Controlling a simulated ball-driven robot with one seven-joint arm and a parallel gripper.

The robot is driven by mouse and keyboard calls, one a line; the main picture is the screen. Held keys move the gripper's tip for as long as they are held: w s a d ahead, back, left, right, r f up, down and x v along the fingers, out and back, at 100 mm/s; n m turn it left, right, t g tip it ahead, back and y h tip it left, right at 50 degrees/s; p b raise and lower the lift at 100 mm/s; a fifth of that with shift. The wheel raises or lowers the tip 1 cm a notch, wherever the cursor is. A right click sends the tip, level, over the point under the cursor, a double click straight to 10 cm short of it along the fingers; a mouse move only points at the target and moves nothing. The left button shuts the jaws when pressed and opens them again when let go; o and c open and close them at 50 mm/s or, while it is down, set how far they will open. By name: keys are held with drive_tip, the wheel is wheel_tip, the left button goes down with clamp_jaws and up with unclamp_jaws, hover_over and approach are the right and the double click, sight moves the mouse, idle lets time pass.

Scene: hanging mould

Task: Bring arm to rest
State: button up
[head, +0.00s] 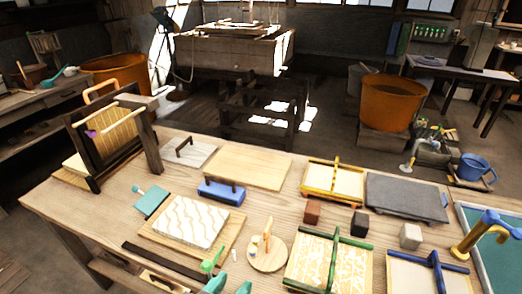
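Two teal shapes (216,284) stick up at the bottom edge of the head view, a small gap apart. They may be the tips of my gripper, but most of them is cut off, so I cannot tell whether it is open or shut. No other part of my arm shows clearly. A green-handled tool (211,264) lies just behind them on the workbench (262,219). A round wooden board (267,255) is to their right.
The bench is crowded. A dark upright frame with a hanging mould (117,135) stands at left. A white wavy slab (187,222), a blue block (222,192), a green-barred mould (328,262) and a grey slab (404,196) lie across it.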

drive_tip(key=s+d+f+n+g+y+b, duration=0.15)
drive_tip(key=d+f+g, duration=0.25)
drive_tip(key=d+f, duration=0.65)
drive_tip(key=s+d+f+n+g+h+b, duration=0.1)
drive_tip(key=s+d+f+g+b, duration=0.15)
drive_tip(key=d+f, duration=0.8)
drive_tip(key=s+d+f+g+y+b, duration=0.2)
drive_tip(key=s+d+f, duration=0.2)
drive_tip(key=s, duration=0.3)
drive_tip(key=s+d+f+n+g+y+b, duration=0.1)
drive_tip(key=s+d+f+g+y, duration=0.1)
drive_tip(key=s+d+f, duration=0.2)
drive_tip(key=s+d, duration=0.2)
drive_tip(key=d, duration=0.1)
drive_tip(key=shift+s+d+f+b, duration=0.25)
drive_tip(key=shift+s+f+b, duration=0.05)
drive_tip(key=shift+s+b, duration=0.1)
